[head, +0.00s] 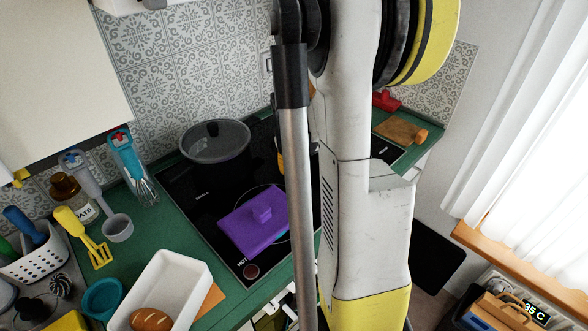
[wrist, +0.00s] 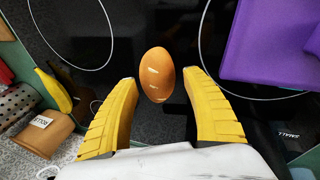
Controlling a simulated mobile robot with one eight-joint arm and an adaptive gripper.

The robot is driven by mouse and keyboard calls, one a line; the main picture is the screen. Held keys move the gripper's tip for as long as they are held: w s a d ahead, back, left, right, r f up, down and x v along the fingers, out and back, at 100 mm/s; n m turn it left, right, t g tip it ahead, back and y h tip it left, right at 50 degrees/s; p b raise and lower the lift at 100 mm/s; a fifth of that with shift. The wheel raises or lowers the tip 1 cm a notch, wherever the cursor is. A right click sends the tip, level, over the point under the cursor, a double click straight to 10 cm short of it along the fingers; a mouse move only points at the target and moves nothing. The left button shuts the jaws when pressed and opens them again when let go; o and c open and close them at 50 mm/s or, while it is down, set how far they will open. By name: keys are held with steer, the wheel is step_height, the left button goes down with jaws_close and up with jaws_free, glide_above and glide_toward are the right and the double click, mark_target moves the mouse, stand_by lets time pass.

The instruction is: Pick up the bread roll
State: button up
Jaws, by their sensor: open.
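A brown oval bread roll (wrist: 157,75) with pale slashes shows in the wrist view against the black cooktop. It lies between the two yellow fingers of my gripper (wrist: 160,77), which are spread open with a gap on each side. I cannot tell its height relative to the fingertips. In the head view my arm hides this spot. Another brown roll with pale slashes (head: 150,320) lies in a white dish (head: 184,262) at the lower left of the head view, away from my gripper.
A purple lidded-looking block (head: 254,220) lies on the cooktop (head: 190,195); a dark pot (head: 216,150) stands behind it. A cutting board (head: 398,131) is at back right.

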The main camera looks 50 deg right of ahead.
mark_target(295, 162)
steer(key=b+x, duration=0.1)
steer(key=x, duration=0.2)
steer(key=shift+w+d+f, duration=0.2)
steer(key=shift+f, duration=0.1)
steer(key=shift+r, duration=0.15)
steer(key=c, duration=1)
